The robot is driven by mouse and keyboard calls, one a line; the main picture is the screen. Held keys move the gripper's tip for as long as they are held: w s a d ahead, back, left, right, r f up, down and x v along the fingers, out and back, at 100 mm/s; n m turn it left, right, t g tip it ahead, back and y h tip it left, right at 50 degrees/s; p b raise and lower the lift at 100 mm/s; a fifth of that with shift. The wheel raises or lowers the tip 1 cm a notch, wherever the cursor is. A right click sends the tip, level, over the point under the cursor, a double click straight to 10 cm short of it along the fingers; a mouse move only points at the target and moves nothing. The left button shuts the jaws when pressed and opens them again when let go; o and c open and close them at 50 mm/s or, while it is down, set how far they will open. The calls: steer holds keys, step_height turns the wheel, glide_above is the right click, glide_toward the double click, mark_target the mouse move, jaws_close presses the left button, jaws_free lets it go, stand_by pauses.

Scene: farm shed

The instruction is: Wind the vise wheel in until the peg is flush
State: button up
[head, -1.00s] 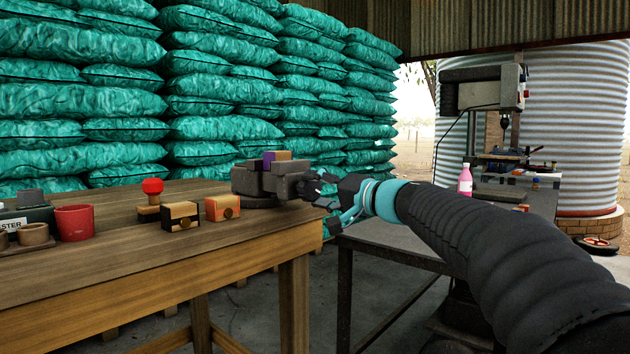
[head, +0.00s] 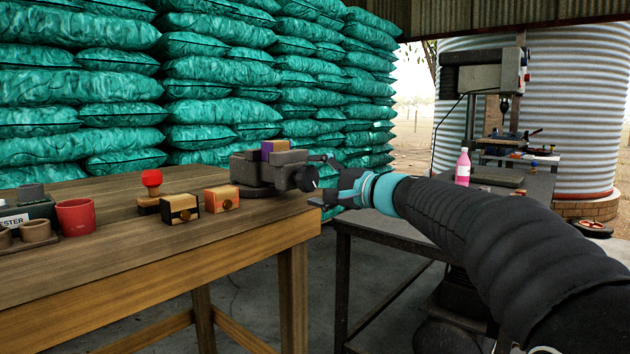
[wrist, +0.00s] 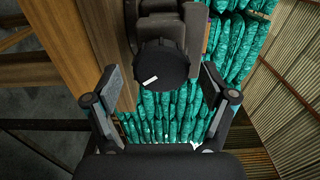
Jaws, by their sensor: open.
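The dark grey vise (head: 250,178) sits at the right end of the wooden bench. Its round black wheel (head: 308,179) faces my gripper (head: 320,182). A purple block (head: 267,147) and a tan block (head: 281,145) show at the top between the vise jaws; I cannot tell which is the peg or how far it stands out. In the wrist view the wheel (wrist: 163,67) bears a short white mark and lies ahead, between the lines of my two spread fingers. My gripper is open and empty, its fingertips close to the wheel but apparently not closed on it.
The wooden bench (head: 130,246) carries two small boxes (head: 181,209), a red-topped stamp (head: 151,180) and a red cup (head: 76,217) left of the vise. A dark metal table (head: 385,229) with a pink bottle (head: 462,168) stands to the right. Stacked green sacks (head: 215,90) rise behind.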

steer(key=n+b, duration=0.1)
steer(key=b, duration=0.1)
steer(key=shift+f+b, duration=0.3)
steer(key=shift+b, duration=0.1)
steer(key=n+b, duration=0.5)
steer(key=b, duration=0.1)
steer(key=shift+n+b, duration=0.3)
steer(key=shift+b, duration=0.1)
steer(key=shift+r+n, duration=0.35)
steer(key=shift+n, duration=0.15)
steer(key=shift+n+p, duration=0.3)
steer(key=shift+n, duration=0.1)
steer(key=n, duration=0.4)
steer(key=shift+w, duration=0.1)
steer(key=n, duration=0.3)
steer(key=shift+n, duration=0.4)
steer(key=n, duration=0.6)
steer(key=shift+a+n, duration=0.1)
steer(key=shift+n, duration=0.3)
steer(key=n, duration=0.7)
